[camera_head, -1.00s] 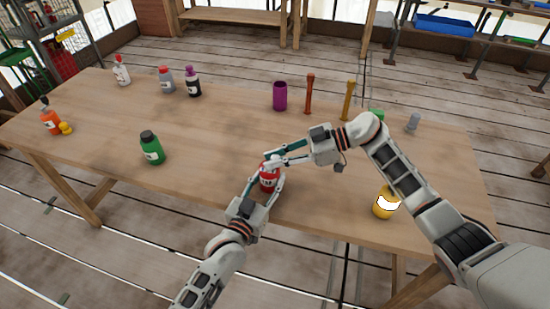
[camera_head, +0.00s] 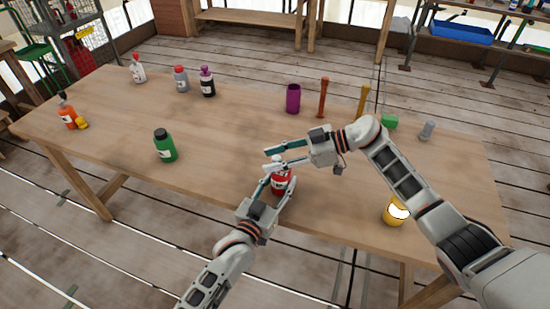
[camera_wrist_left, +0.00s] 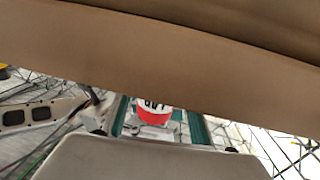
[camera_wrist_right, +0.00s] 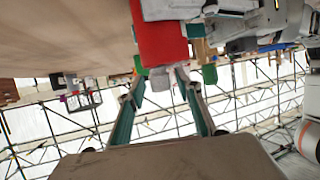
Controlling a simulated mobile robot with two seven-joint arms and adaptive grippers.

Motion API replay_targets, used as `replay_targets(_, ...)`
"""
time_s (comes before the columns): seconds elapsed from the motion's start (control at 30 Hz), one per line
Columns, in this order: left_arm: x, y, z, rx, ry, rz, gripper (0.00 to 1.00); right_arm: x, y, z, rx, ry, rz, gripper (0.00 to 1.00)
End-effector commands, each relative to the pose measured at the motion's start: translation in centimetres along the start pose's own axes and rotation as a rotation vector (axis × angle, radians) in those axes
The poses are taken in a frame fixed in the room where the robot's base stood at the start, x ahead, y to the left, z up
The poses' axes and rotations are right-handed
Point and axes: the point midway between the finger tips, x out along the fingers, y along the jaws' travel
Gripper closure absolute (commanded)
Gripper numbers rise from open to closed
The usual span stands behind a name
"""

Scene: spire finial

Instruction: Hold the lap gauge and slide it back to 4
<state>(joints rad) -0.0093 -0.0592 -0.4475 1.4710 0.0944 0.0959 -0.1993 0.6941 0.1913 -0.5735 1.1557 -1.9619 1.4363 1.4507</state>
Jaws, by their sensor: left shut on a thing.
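No lap gauge or numbered scale can be made out. A red bottle (camera_head: 281,182) with a white top and a label is near the front edge of the table in the head view. My left gripper (camera_head: 277,188) is shut around its body. In the left wrist view its red and white label (camera_wrist_left: 154,110) shows between the fingers. My right gripper (camera_head: 272,160) is open at the bottle's white top. In the right wrist view the red bottle body (camera_wrist_right: 160,40) is beyond the spread fingers (camera_wrist_right: 162,88), and a pale piece of the top is between them.
The wooden table (camera_head: 215,135) also holds a green bottle (camera_head: 165,146), a yellow container (camera_head: 395,211), a purple cup (camera_head: 293,98), two upright brown pieces (camera_head: 323,97) (camera_head: 363,99) and several bottles at the far left. The table is clear around the green bottle.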

Motion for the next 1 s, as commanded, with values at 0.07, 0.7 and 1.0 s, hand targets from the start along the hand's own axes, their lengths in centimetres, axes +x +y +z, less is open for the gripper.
replay_targets(0.07,0.0,-0.1,0.0,0.000,0.000,-0.001,0.86,-0.1,0.0,0.0,0.000,0.000,0.000,0.65)
replay_targets(0.7,0.0,-0.1,0.0,0.000,0.000,-0.001,0.86,-10.4,0.0,0.1,0.000,-0.002,0.002,0.65)
replay_targets(1.0,0.0,-0.1,0.0,0.000,0.000,-0.001,0.86,-12.0,0.0,0.0,-0.001,0.000,-0.001,0.65)
